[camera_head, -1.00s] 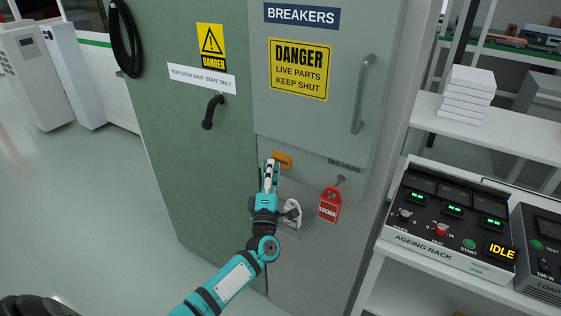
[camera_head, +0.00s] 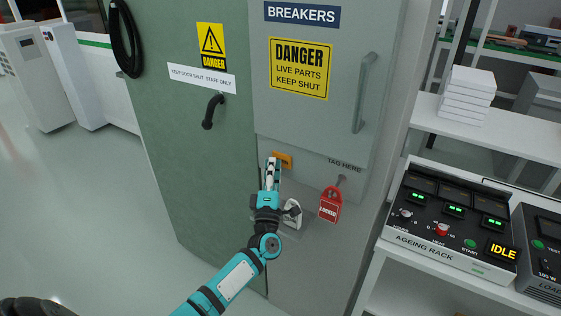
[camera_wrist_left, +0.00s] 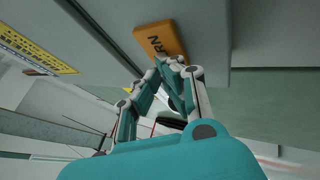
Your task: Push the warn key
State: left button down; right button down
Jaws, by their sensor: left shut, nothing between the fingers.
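The warn key is a small orange block (camera_head: 282,159) on the grey cabinet front, below the breakers door. In the left wrist view, the orange key (camera_wrist_left: 158,40) shows dark letters, of which "RN" is readable. My left gripper (camera_head: 273,162) is shut and empty, its tips beside the key's left end in the head view. In the left wrist view, the closed fingertips (camera_wrist_left: 173,63) are right by the key's near edge. I cannot tell whether they touch it. My right gripper is not in view.
A red tag marked "LOCKED" (camera_head: 330,204) hangs right of the gripper. A white fitting (camera_head: 292,214) sits close beside my left wrist. The breakers door handle (camera_head: 363,93) juts out above. The ageing rack (camera_head: 452,215) stands on a bench at right.

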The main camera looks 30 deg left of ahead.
pick_arm(q)
jog(key=shift+s, duration=0.4)
jog(key=s+p, duration=0.2)
jog(key=s, duration=0.4)
jog(key=shift+p, duration=0.3)
jog(key=shift+a, duration=0.1)
